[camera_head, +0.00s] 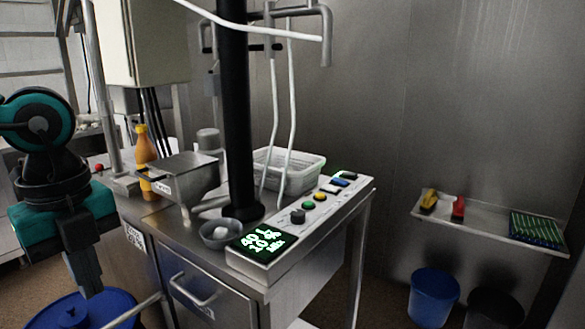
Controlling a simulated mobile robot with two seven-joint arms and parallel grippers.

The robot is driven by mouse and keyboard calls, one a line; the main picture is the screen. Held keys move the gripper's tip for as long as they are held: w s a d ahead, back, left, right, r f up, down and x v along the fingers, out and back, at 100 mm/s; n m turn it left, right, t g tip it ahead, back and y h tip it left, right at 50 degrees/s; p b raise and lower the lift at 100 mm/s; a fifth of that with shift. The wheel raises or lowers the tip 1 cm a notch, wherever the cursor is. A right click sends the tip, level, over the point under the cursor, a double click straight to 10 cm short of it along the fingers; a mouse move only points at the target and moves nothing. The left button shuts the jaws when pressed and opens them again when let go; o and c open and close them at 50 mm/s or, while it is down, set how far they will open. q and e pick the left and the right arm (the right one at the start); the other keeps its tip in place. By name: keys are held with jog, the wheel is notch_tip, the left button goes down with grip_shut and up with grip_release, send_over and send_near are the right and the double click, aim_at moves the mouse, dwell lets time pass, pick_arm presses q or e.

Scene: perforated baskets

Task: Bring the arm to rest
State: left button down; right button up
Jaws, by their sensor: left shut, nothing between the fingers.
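My left gripper (84,274) hangs at the left of the head view, below the teal and black joints of my left arm. Its dark fingers point down and are shut with nothing between them. It is in front of the metal work table (130,215), to the left of the drawer, and appears above a blue bin (112,305). My right gripper is not in view.
The table carries an orange bottle (146,150), a metal hopper (185,178), a small bowl (219,234), a button panel (300,222) and a white perforated basket (300,172). A black column (235,110) rises there. A wall shelf (480,222) and blue bucket (433,297) are right.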

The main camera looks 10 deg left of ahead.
pick_arm(q)
jog(key=w+d+f+n+t+h, duration=0.1)
jog(key=w+f+n+t+h, duration=0.2)
jog(key=f+n+t+h, duration=0.35)
jog(key=w+f+n+t+h, duration=0.3)
jog(key=f+n+t+h, duration=0.1)
jog(key=f+t, duration=0.45)
jog(key=s+d+f+n+y, duration=0.1)
jog(key=s+f+n+y, duration=0.1)
jog(key=f+n+y, duration=0.35)
jog(key=s+d+f+n+y, duration=0.1)
jog(key=s+f+n+y, duration=0.15)
jog(key=f, duration=0.65)
jog(key=s+d+f+n+g, duration=0.2)
jog(key=s+d+f+g, duration=0.2)
jog(key=d+f, duration=0.3)
jog(key=shift+s+d+f, duration=0.4)
jog(key=shift+s+d, duration=0.45)
jog(key=shift+d, duration=0.05)
